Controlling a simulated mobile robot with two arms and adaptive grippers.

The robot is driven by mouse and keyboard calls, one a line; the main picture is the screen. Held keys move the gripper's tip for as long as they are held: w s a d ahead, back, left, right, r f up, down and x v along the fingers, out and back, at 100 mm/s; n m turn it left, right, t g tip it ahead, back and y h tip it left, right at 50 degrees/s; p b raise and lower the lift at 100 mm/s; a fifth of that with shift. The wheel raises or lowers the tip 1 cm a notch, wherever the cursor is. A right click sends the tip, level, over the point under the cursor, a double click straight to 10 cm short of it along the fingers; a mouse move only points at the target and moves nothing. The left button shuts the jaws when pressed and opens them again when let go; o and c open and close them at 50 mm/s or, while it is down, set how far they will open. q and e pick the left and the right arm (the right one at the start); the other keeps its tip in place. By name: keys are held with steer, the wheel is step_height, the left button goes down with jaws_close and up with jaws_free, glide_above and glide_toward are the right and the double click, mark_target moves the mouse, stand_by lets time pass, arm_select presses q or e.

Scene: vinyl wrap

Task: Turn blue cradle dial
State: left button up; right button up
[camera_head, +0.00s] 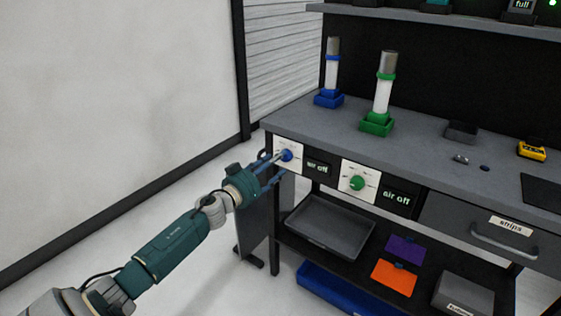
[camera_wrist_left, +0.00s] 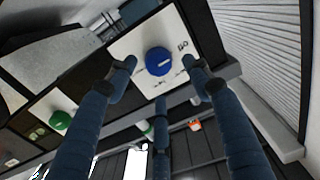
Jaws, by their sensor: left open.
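The blue dial (camera_head: 286,155) sits on a white panel (camera_head: 297,148) at the left end of the bench front. In the left wrist view the blue dial (camera_wrist_left: 159,61) lies ahead, between and beyond the spread fingers. My left gripper (camera_head: 271,166) is open in front of the dial, with its fingers partly covering the panel's left side. In the left wrist view my left gripper (camera_wrist_left: 160,75) holds nothing, and I cannot tell whether a finger touches the dial. A blue cradle (camera_head: 328,99) with an upright white cylinder (camera_head: 332,68) stands on the bench above. My right gripper is not in view.
A small "air off" display (camera_head: 317,168) is right of the blue dial. A green dial (camera_head: 357,183) with another "air off" display (camera_head: 397,198) follows. A green cradle (camera_head: 376,124) stands on the bench top (camera_head: 420,150). A grey tray (camera_head: 322,228) is below.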

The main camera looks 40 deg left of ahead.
mark_target(285, 156)
arm_select(q)
steer(key=w, duration=0.3)
steer(key=shift+w, duration=0.15)
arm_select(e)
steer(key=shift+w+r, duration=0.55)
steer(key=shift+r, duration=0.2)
arm_select(q)
steer(key=c, duration=1.1)
